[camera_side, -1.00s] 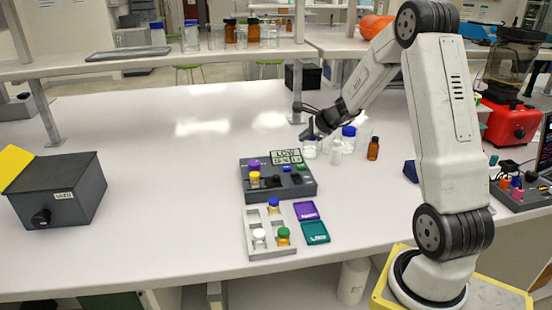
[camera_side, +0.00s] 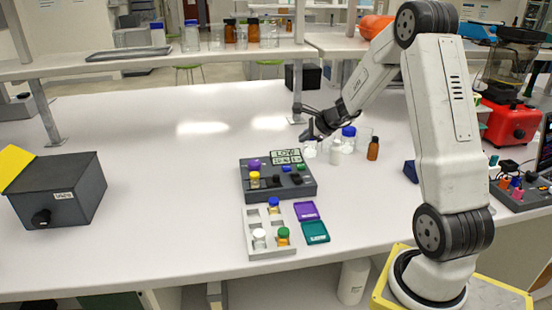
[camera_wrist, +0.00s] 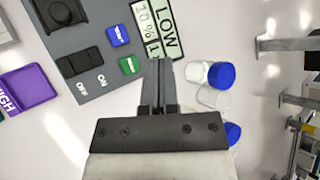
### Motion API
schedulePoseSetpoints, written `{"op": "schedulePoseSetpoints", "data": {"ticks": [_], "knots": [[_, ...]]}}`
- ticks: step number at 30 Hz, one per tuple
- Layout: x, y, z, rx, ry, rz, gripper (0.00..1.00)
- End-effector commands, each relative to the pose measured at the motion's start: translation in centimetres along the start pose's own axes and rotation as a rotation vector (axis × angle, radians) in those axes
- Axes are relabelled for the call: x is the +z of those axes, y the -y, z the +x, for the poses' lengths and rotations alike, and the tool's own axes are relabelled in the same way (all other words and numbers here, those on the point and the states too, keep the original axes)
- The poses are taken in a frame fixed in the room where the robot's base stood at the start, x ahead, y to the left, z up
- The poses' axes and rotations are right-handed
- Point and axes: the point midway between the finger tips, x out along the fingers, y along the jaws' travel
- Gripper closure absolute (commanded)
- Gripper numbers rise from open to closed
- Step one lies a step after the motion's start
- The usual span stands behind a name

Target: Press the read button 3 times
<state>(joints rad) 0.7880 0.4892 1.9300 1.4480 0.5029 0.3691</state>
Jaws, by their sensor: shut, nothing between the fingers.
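A dark grey instrument (camera_side: 280,190) stands mid-bench. Its display (camera_side: 286,156) shows LOW with a second line, partly hidden in the wrist view (camera_wrist: 163,28). A blue button (camera_wrist: 118,36) and a green button (camera_wrist: 130,66) sit beside the display; their labels are too small to read, so I cannot tell which is read. Both also show in the side view, blue (camera_side: 286,168) and green (camera_side: 300,167). My gripper (camera_wrist: 162,64) is shut and empty. Its tips appear right of the green button in the wrist view. In the side view my gripper (camera_side: 309,136) is above the instrument's back right, apart from the buttons.
An ON/OFF switch (camera_wrist: 80,65) is on the instrument. Clear jars with blue lids (camera_wrist: 221,75) and an amber bottle (camera_side: 373,148) stand behind it to the right. A vial rack (camera_side: 252,242), purple tray (camera_side: 306,211) and teal tray (camera_side: 315,232) lie in front.

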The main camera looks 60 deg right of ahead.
Motion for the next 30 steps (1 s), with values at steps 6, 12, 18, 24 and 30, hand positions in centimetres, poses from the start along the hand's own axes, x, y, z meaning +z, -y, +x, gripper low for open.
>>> {"op": "schedulePoseSetpoints", "data": {"ticks": [6, 12, 18, 24, 30], "knots": [[-1.2, -1.3, 1.6, 0.004, -0.001, 0.002, 1.0], [-2.3, -2.3, 3.0, 0.003, -0.002, 0.003, 1.0], [-3.1, -3.1, 4.2, 0.002, 0.0, 0.001, 1.0], [-3.4, -3.4, 4.7, 0.0, 0.0, 0.0, 1.0], [-3.5, -3.5, 4.8, 0.0, -0.001, 0.0, 1.0]]}}
